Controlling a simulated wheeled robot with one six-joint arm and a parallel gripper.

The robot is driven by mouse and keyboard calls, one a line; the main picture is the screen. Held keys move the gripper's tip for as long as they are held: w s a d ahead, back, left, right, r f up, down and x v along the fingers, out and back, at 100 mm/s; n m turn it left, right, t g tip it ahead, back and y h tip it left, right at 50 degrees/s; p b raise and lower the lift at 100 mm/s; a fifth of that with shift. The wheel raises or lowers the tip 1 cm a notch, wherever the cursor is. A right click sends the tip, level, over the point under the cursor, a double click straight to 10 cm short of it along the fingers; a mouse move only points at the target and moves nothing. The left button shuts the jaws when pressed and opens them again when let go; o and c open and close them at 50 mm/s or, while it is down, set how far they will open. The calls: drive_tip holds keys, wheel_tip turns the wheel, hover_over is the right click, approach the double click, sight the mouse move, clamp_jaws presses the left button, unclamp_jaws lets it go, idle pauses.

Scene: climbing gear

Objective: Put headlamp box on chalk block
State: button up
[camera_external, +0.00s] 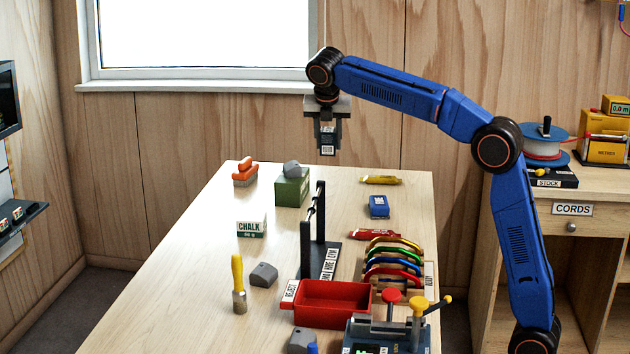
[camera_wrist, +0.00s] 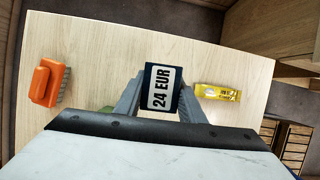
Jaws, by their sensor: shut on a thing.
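My gripper (camera_external: 327,135) is shut on a small dark box, which I take to be the headlamp box (camera_external: 327,147). It is held high above the far part of the table. In the wrist view the headlamp box (camera_wrist: 161,88) shows a white "24 EUR" label between the two fingers (camera_wrist: 161,100). The chalk block (camera_external: 251,227), white and green with "CHALK" on its side, stands on the table, lower and to the left of my gripper. Its top looks bare. I cannot make it out in the wrist view.
A green box (camera_external: 291,192) with a grey hold (camera_external: 292,169) on top and an orange brush (camera_external: 245,173) stand at the far side. A black upright frame (camera_external: 306,240) rises right of the chalk block. A red tray (camera_external: 333,303) is nearer. A yellow packet (camera_wrist: 217,92) lies below right.

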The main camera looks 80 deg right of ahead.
drive_tip(key=shift+r, duration=0.65)
drive_tip(key=shift+w+a+r, duration=0.1)
drive_tip(key=shift+a, duration=0.05)
drive_tip(key=w+a+r+n, duration=0.1)
drive_tip(key=w+a, duration=0.2)
drive_tip(key=a, duration=0.2)
drive_tip(key=w+a+n+t, duration=0.1)
drive_tip(key=w+a, duration=0.2)
drive_tip(key=a, duration=0.3)
drive_tip(key=w+a+r+n, duration=0.1)
drive_tip(key=w+a+n, duration=0.1)
drive_tip(key=a, duration=0.4)
drive_tip(key=shift+w+r+t, duration=0.3)
drive_tip(key=shift+w, duration=0.55)
drive_tip(key=w+a+r+n+t+y, duration=0.1)
drive_tip(key=w+a+n, duration=0.1)
drive_tip(key=a, duration=0.7)
drive_tip(key=w+a+r+n, duration=0.1)
drive_tip(key=w+a+n, duration=0.1)
drive_tip(key=a, duration=0.7)
approach(247, 213)
drive_tip(key=shift+x, duration=2.55)
drive_tip(key=o, duration=1.1)
drive_tip(key=shift+a+f, duration=0.1)
